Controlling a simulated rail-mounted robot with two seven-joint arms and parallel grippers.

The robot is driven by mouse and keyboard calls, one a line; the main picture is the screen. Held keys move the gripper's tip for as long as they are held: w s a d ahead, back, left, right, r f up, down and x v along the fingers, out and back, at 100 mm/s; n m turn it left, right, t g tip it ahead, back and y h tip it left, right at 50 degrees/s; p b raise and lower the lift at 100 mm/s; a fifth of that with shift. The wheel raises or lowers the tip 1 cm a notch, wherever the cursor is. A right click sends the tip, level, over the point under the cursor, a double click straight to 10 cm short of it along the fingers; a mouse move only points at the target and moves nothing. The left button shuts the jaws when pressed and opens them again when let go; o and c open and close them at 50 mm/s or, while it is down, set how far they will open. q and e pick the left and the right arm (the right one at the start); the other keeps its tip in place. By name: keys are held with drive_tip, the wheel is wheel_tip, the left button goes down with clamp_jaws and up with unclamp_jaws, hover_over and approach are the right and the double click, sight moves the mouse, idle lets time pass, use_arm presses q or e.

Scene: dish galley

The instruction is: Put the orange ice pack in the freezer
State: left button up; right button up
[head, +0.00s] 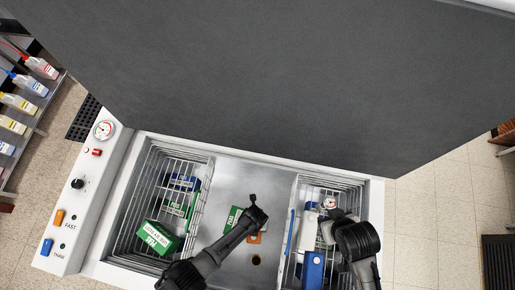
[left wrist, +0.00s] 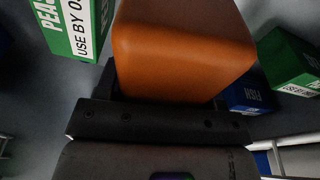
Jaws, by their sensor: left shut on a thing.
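The orange ice pack fills much of the left wrist view (left wrist: 180,50) as a plain block with rounded edges. In the head view a small orange part (head: 256,239) shows beside my left gripper (head: 253,212). My left gripper is shut on the pack, inside the open freezer (head: 265,170), over the bare floor between two wire baskets. The arm hides most of the pack from the head camera, and I cannot tell whether it touches the floor. My right gripper (head: 332,216) is over the right basket; its jaws are too unclear to read.
A green peas box (head: 232,217) lies beside my left gripper. The left basket (head: 150,165) holds green and blue boxes; the right basket (head: 350,186) holds blue and white packages. The raised dark lid (head: 280,80) stands behind. Bare floor shows at the back between baskets.

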use_arm(q)
drive_tip(key=shift+m, duration=0.6)
drive_tip(key=f+b, duration=0.1)
drive_tip(key=f, duration=0.1)
drive_tip(key=s+f+b, duration=0.1)
drive_tip(key=f, duration=0.1)
drive_tip(key=f+b, duration=0.1)
drive_tip(key=f, duration=0.1)
drive_tip(key=shift+s+d+f, duration=0.1)
drive_tip(key=shift+s+d, duration=0.05)
drive_tip(key=shift+d, duration=0.15)
drive_tip(key=shift+f+b, duration=1.95)
drive_tip(key=shift+f, duration=0.55)
drive_tip(key=shift+f, duration=0.15)
drive_tip(key=shift+f+b, duration=0.15)
drive_tip(key=shift+b, duration=0.15)
drive_tip(key=o, duration=1)
drive_tip(key=shift+a, duration=0.1)
drive_tip(key=shift+c, duration=0.2)
drive_tip(key=shift+o, duration=1)
